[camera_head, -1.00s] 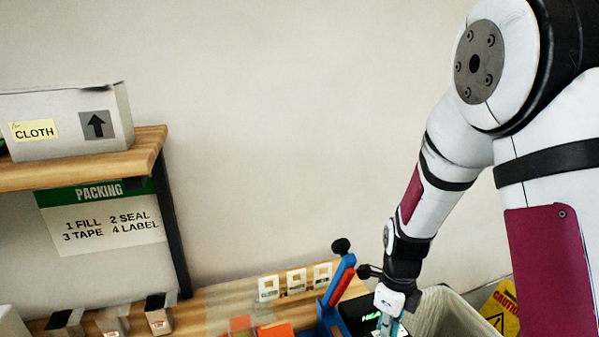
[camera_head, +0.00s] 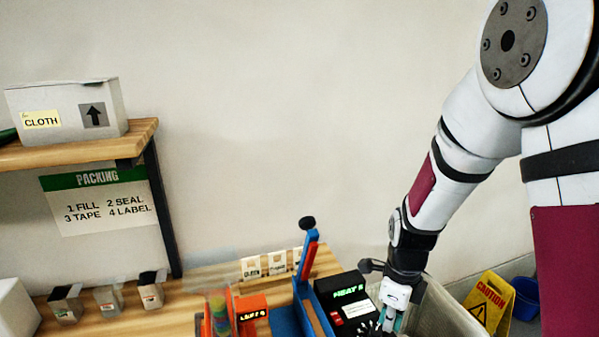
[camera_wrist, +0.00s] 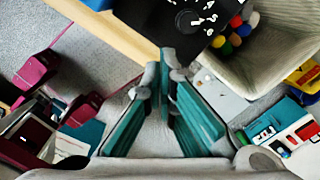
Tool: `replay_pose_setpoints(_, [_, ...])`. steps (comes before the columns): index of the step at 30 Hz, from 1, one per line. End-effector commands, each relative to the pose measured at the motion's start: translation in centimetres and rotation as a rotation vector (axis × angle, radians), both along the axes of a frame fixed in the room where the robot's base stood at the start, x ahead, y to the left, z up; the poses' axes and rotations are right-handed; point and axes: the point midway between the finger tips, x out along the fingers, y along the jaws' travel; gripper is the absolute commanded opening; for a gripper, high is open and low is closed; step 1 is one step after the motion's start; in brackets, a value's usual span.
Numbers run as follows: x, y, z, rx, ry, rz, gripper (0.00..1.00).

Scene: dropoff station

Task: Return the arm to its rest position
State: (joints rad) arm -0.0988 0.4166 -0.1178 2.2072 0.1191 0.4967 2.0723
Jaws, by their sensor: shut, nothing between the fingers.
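My arm comes down from the upper right in the head view. My gripper (camera_head: 392,318) hangs beside the black heat sealer (camera_head: 347,295) and in front of the grey bin (camera_head: 436,308). Its lower end is partly cut off by the picture's bottom edge. In the wrist view my gripper (camera_wrist: 167,68) shows its teal fingers with their tips close together and nothing held between them. The floor shows beyond the fingers, and the wooden bench edge (camera_wrist: 115,32) is at the upper left.
A blue and red lever device (camera_head: 306,270) stands on the bench. A yellow caution sign (camera_head: 489,302) and a blue bucket (camera_head: 525,302) are at the right. A box (camera_head: 68,108) sits on the shelf (camera_head: 70,154).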

Motion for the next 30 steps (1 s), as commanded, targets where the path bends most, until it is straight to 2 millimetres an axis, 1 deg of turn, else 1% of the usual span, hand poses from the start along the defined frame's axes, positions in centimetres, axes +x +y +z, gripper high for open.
replay_pose_setpoints(5, [-0.3,0.2,2.3,0.005,-0.028,0.117,0.0])
replay_pose_setpoints(11, [-1.0,0.3,5.8,0.001,-0.077,0.315,0.0])
replay_pose_setpoints(14, [-1.7,0.4,8.2,-0.009,-0.11,0.452,0.0])
replay_pose_setpoints(16, [-2.5,0.5,10.2,-0.023,-0.141,0.574,0.0])
replay_pose_setpoints(18, [-3.4,0.5,12.4,-0.045,-0.176,0.716,0.0])
replay_pose_setpoints(24, [-7.1,0.4,17.8,-0.143,-0.257,1.137,0.0])
replay_pose_setpoints(30, [-11.4,0.2,21.9,-0.29,-0.305,1.547,0.0])
